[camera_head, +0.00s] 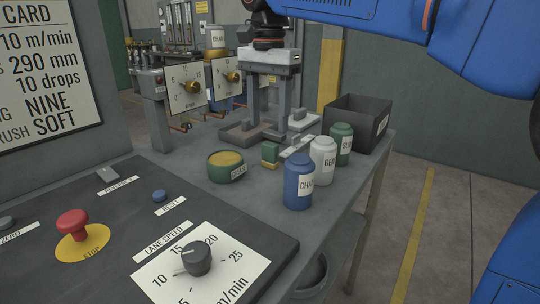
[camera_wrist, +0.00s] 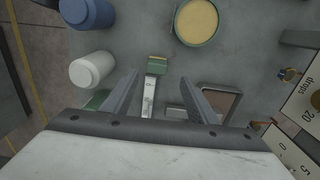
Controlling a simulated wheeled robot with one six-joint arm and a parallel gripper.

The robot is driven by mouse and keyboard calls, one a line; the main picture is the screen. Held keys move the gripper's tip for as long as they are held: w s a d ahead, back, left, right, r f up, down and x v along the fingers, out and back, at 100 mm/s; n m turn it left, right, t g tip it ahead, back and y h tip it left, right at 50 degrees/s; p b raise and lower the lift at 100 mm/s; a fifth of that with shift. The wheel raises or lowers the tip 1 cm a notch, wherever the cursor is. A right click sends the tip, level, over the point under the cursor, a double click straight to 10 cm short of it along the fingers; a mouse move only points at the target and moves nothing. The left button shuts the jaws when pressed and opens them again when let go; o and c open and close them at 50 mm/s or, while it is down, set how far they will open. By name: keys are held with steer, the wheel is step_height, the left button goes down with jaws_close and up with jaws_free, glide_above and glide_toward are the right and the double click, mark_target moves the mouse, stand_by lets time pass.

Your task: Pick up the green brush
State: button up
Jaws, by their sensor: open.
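The green brush (camera_head: 270,152) is a small green block with a yellowish part, standing on the grey bench between the round green tin and the bottles. In the wrist view the brush (camera_wrist: 158,60) lies just ahead of the fingertips, roughly midway between them. My gripper (camera_head: 270,122) points down over the bench behind the brush in the head view. Its two fingers (camera_wrist: 160,80) are spread apart, with nothing held between them. The exact height of the fingertips above the bench is hard to tell.
A round green tin (camera_head: 226,166) stands left of the brush. Blue (camera_head: 299,182), white (camera_head: 322,158) and green (camera_head: 341,143) bottles stand right. A marked pale strip (camera_wrist: 149,97) lies beside the brush. A shallow tray (camera_wrist: 218,100) and a dark bin (camera_head: 358,121) are behind.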

mark_target(270, 143)
step_height(270, 143, down, 3)
steer(key=shift+f, duration=0.15)
steer(key=shift+s+d+f, duration=0.1)
steer(key=shift+s+f, duration=0.05)
steer(key=shift+f, duration=1.1)
steer(key=shift+s+d+f, duration=0.1)
steer(key=shift+s+f, duration=0.05)
steer(key=shift+f, duration=1.1)
steer(key=shift+c, duration=0.7)
steer(key=c, duration=1.1)
steer(key=shift+o, duration=0.2)
step_height(270, 143, up, 10)
steer(key=shift+r, duration=0.1)
